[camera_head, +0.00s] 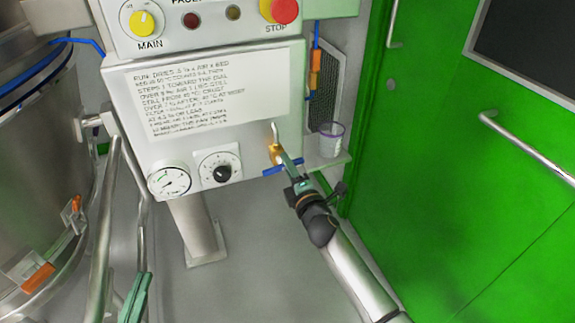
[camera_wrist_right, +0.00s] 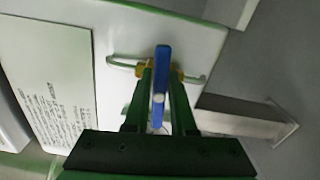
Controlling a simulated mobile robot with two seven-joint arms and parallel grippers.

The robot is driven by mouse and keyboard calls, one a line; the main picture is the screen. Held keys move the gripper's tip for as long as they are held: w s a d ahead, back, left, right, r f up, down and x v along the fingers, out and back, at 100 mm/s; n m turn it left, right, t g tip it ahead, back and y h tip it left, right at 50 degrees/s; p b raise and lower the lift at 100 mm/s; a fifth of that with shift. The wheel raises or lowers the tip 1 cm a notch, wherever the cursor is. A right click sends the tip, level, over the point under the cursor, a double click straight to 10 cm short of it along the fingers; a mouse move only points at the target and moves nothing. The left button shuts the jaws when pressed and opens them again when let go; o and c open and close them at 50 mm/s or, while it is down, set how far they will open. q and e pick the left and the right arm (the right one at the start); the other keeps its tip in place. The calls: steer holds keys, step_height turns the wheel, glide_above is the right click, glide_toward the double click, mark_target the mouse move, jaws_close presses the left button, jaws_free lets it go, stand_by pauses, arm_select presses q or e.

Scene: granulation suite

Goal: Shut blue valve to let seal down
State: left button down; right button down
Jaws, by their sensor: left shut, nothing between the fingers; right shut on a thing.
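The blue valve handle (camera_head: 272,171) is on a brass valve body (camera_head: 275,152) at the lower right of the white control panel. It lies across the thin metal pipe (camera_head: 275,130). In the right wrist view the blue handle (camera_wrist_right: 160,75) stands between the green fingers, crosswise to the pipe (camera_wrist_right: 122,63). My right gripper (camera_head: 289,163) is shut on the handle, and its fingers hide part of it in the head view. My left gripper (camera_head: 137,297) is shut and empty at the bottom left, its fingers pointing up. The seal is not clearly identifiable.
The panel carries a pressure gauge (camera_head: 170,180), a black knob (camera_head: 221,171), a yellow MAIN switch (camera_head: 144,21) and a red STOP button (camera_head: 284,10). A cup (camera_head: 332,139) stands on a small shelf right of the valve. A steel vessel (camera_head: 40,170) fills the left; green doors (camera_head: 450,200) the right.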

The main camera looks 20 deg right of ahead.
arm_select(q)
steer(key=shift+r, duration=0.2)
arm_select(e)
steer(key=shift+f+m, duration=0.1)
steer(key=shift+m, duration=0.5)
arm_select(q)
steer(key=shift+r, duration=0.15)
arm_select(e)
steer(key=c, duration=0.8)
jaws_free()
steer(key=shift+o, duration=0.2)
steer(key=shift+s, duration=0.1)
arm_select(q)
step_height(320, 180, down, 9)
steer(key=s+n+g+y+p, duration=0.1)
steer(key=s+g, duration=0.1)
steer(key=g, duration=0.2)
steer(key=shift+s+f+p, duration=0.2)
steer(key=shift+s+p, duration=0.05)
steer(key=shift+p, duration=0.05)
arm_select(e)
steer(key=s, duration=1.2)
steer(key=shift+s+d, duration=0.2)
arm_select(q)
steer(key=shift+a, duration=0.1)
